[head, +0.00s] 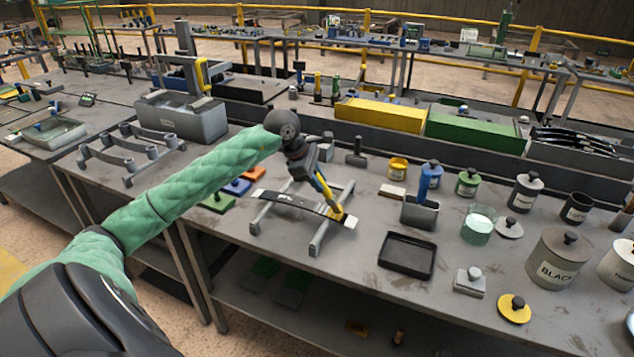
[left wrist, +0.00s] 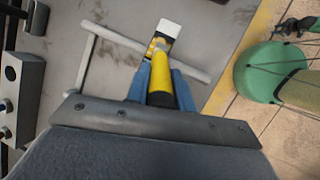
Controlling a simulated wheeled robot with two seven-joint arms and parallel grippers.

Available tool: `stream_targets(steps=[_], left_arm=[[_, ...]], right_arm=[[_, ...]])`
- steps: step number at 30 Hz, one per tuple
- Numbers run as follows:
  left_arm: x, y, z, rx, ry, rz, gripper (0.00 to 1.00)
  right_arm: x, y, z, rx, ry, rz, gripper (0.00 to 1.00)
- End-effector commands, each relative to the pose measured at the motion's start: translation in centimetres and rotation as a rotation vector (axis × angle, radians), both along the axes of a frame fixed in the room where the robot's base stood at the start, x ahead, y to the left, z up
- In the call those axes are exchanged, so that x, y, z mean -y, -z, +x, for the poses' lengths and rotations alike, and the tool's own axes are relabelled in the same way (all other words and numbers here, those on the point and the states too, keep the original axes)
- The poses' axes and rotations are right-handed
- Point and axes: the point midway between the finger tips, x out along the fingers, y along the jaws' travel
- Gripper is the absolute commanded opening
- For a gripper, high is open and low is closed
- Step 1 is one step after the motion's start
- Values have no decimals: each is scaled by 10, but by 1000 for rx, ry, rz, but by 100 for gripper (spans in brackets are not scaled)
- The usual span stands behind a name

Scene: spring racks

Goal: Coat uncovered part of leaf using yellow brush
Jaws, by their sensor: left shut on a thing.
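The leaf (head: 283,202) is a long, dark, slightly curved strip with pale ends, lying across a grey two-bar rack (head: 322,235). My left gripper (head: 318,176) is shut on the yellow brush (head: 327,191), above the leaf's right part. The brush slants down, its tip at or just above the leaf near the pale right end. Yellow shows there, but I cannot tell bristles from coating. In the left wrist view, the brush's yellow handle (left wrist: 160,78) lies between blue fingers and hides part of the leaf; a white end (left wrist: 168,28) shows beyond.
A black tray (head: 407,256) and a grey holder with a blue-handled tool (head: 420,212) stand right of the rack. Several lidded pots, including the BLACK pot (head: 557,268), fill the right side.

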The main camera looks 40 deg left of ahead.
Motion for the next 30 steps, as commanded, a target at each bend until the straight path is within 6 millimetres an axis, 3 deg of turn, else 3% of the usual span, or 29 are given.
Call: stream_targets(steps=[18, 30], left_arm=[[7, -48, 2, 1, 0, 1, 1], [8, -52, 2, 0, 0, 0, 1]], right_arm=[[0, -4, 0, 0, 0, 0, 36], [0, -4, 0, 0, 0, 0, 36]])
